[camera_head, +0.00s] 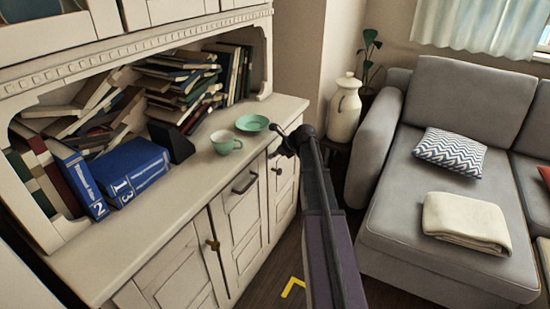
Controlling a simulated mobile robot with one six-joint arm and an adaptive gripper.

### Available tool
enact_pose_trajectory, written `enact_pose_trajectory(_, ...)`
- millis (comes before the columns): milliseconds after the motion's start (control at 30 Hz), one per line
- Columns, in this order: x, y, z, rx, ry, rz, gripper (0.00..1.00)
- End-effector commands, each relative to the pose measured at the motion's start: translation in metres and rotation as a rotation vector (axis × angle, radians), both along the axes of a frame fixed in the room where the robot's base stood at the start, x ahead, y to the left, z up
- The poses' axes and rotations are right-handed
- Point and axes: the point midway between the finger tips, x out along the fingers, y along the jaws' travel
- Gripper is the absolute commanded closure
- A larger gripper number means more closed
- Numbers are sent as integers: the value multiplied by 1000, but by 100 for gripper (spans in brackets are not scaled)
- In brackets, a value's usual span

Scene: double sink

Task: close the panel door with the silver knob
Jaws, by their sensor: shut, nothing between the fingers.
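The white sideboard (100,235) has several panel doors along its front. The right panel door (284,188) bears a small knob (278,170) near its top; I cannot tell whether it is silver. The middle panel door (240,235) has a dark pull handle (245,183). The left panel door (180,275) has a brass-coloured fitting (213,244) by its right edge. I cannot tell whether any door stands slightly open. My gripper (277,152) is shut and empty, in front of the sideboard's right end near the counter edge. My arm hides part of that end.
A cream jar (345,108) and grey sofa (440,225) stand at the right. Some floor (277,268) is free in front of the doors.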

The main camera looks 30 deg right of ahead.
Motion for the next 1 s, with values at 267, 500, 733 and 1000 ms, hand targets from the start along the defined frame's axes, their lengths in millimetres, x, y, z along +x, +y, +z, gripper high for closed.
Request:
enact_pose_trajectory(267,5,2,2,11,-10,0,100)
enact_pose_trajectory(500,4,0,2,9,-10,0,100)
enact_pose_trajectory(733,-10,-10,2,9,-7,0,100)
enact_pose_trajectory(1000,-33,-29,16,5,-4,-1,100)
